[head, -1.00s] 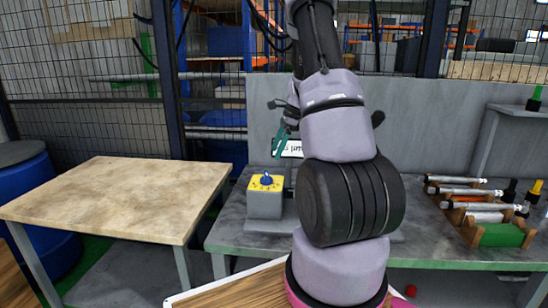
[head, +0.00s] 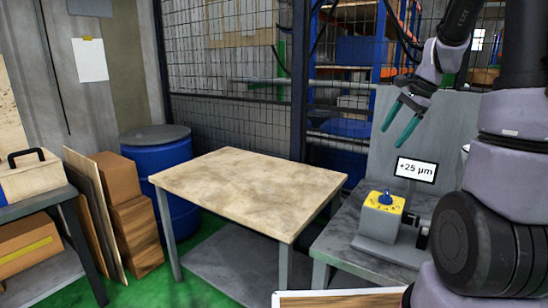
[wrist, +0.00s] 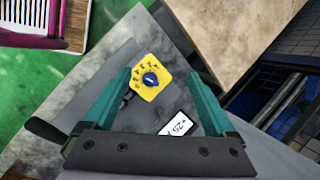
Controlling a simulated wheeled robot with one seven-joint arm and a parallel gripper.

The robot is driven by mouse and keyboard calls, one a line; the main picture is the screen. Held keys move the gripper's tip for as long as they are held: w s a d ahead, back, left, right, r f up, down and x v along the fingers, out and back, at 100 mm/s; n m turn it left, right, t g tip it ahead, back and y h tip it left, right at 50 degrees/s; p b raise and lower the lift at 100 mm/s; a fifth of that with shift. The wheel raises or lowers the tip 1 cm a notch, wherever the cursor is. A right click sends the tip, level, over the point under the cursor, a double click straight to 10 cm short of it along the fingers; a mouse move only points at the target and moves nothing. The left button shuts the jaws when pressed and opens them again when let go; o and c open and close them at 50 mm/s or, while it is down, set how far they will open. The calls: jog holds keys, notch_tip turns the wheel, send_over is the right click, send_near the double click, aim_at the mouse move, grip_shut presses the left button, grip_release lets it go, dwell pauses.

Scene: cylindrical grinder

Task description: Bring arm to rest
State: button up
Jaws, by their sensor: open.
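My gripper (head: 405,122) is in the upper right of the head view, with its two teal fingers apart and nothing between them. It hangs in the air above the grey workbench (head: 345,225), higher than the grey box with a yellow dial face (head: 380,217). In the wrist view, the teal fingers (wrist: 160,95) are spread wide, and the yellow dial face with its blue knob (wrist: 150,78) shows beyond and between them. My arm stands at the right edge of the head view, bent upward.
A display reading +25 µm (head: 416,169) stands behind the dial box. A bare wooden-topped table (head: 250,190) stands left of the workbench. A blue barrel (head: 165,175), cardboard boxes (head: 130,215) and a toolbox (head: 30,177) are farther left. A mesh fence (head: 235,90) runs behind.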

jog(key=s+a+r+n+t, duration=0.1)
jog(key=s+a+r+n, duration=0.2)
jog(key=s, duration=0.3)
jog(key=s+a+r+n+t+h, duration=0.1)
jog(key=s+a+r+n+t, duration=0.1)
jog(key=s+a+r+n, duration=0.2)
jog(key=s+a+r+n+t, duration=0.1)
jog(key=s+a+r+n, duration=0.2)
jog(key=s, duration=0.7)
jog(key=shift+a+r+n+h, duration=0.25)
jog(key=shift+r+n, duration=0.3)
jog(key=shift+n, duration=0.35)
